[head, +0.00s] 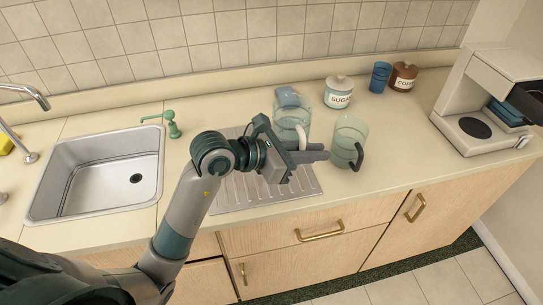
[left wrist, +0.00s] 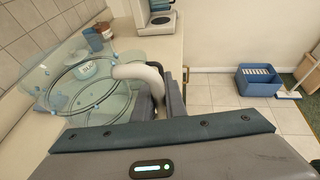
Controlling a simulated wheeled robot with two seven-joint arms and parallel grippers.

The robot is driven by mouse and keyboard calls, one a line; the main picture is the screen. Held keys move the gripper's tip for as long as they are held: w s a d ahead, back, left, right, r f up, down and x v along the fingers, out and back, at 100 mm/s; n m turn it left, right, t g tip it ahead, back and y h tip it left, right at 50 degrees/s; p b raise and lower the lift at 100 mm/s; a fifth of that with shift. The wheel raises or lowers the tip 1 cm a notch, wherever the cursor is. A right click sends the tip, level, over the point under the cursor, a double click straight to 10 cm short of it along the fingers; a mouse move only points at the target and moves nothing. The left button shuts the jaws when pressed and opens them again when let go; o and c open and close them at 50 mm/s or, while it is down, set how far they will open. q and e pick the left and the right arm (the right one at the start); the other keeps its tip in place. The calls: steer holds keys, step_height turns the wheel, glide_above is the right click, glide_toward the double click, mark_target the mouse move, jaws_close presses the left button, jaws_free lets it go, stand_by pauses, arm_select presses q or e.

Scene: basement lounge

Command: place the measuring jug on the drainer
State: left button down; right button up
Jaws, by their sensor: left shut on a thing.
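A clear glass jug with a white handle (head: 293,115), which I take as the measuring jug, is at my left gripper (head: 322,153). The gripper is shut on its white handle; the handle also shows between the fingers in the left wrist view (left wrist: 143,72), with the clear jug body (left wrist: 75,100) to its left. The jug looks upright, over or just behind the back of the ribbed metal drainer (head: 262,193). My gripper and arm hide its lower part, so I cannot tell whether it touches anything. My right gripper is not in view.
A second clear jug (head: 349,135) with a dark handle stands close on the right. A sugar jar (head: 339,92), blue cup (head: 380,76), coffee jar (head: 403,77) and coffee machine (head: 473,125) stand farther right. The sink (head: 100,178) and green dispenser (head: 172,126) are left.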

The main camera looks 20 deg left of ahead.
arm_select(q)
steer(key=w+a+f+p, duration=0.1)
steer(key=a+f, duration=0.1)
steer(key=a, duration=0.1)
steer(key=w+a+f+p, duration=0.1)
steer(key=w+a+f, duration=0.1)
steer(key=a, duration=0.1)
steer(key=w+a+f, duration=0.2)
steer(key=a, duration=0.2)
steer(key=shift+f+p, duration=0.25)
steer(key=shift+p, duration=0.15)
steer(key=shift+d, duration=0.1)
steer(key=shift+f+p, duration=0.75)
steer(key=shift+f, duration=1.25)
